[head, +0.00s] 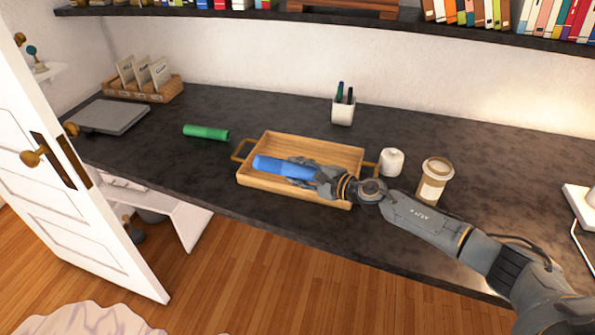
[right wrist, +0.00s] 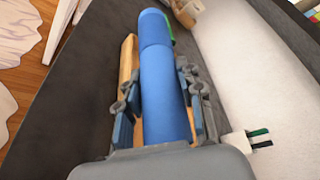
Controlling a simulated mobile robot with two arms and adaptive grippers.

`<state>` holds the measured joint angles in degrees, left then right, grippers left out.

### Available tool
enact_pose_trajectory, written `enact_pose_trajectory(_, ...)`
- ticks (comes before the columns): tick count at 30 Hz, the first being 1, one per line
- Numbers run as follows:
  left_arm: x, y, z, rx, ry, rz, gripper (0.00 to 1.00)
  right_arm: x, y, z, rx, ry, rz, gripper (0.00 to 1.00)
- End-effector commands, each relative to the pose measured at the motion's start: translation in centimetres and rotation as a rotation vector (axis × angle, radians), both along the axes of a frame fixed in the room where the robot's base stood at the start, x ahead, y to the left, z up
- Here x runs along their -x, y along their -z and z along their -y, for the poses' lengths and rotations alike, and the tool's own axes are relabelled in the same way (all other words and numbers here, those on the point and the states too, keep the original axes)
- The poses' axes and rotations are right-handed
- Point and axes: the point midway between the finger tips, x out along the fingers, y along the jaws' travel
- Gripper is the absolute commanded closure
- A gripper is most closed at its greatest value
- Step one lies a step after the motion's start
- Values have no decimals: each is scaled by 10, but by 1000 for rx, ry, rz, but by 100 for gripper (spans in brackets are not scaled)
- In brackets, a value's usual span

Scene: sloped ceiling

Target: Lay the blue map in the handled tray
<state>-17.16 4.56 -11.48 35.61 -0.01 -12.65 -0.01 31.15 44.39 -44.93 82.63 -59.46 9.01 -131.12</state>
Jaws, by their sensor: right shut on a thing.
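The blue map (head: 284,167) is a rolled blue tube. My right gripper (head: 306,173) is shut on it and holds it lengthwise at the handled tray, near its left half. The handled tray (head: 335,152) is wooden with a handle at each short end and stands on the dark counter. In the right wrist view the blue map (right wrist: 162,85) runs between the two fingers of my right gripper (right wrist: 160,100). The tray's wooden edge (right wrist: 127,75) shows beside it. Whether the map touches the tray floor I cannot tell. My left gripper is not in view.
A green roll (head: 206,132) lies left of the tray. A white jar (head: 391,162) and a coffee cup (head: 434,181) stand right of it. A pen holder (head: 343,110) stands behind. A grey laptop-like slab (head: 113,116) lies at the left. An open white door (head: 70,190) stands at the left front.

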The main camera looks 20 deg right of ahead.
Motion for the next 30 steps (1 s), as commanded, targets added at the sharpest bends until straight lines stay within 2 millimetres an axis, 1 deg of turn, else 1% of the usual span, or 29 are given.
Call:
enact_pose_trajectory(1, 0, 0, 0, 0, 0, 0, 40, 0, 0, 0, 0, 0, 1, 97)
enact_pose_trajectory(2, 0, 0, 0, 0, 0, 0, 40, 0, 0, 0, 0, 0, 0, 57)
enact_pose_trajectory(3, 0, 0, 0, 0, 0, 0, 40, 0, 0, 0, 0, 0, 0, 49)
enact_pose_trajectory(5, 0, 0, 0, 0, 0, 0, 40, 0, 0, 0, 0, 0, 1, 36)
enact_pose_trajectory(14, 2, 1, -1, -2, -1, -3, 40, 0, 0, 0, 0, 0, 0, 36)
enact_pose_trajectory(17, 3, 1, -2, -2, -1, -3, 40, 5, 0, 4, 2, 0, -1, 36)
enact_pose_trajectory(20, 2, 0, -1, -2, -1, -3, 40, 16, -2, 11, 2, 1, -1, 36)
enact_pose_trajectory(27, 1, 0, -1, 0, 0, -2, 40, 59, -11, 38, 2, 0, -5, 36)
enact_pose_trajectory(30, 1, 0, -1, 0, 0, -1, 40, 73, -14, 47, 1, -1, -4, 36)
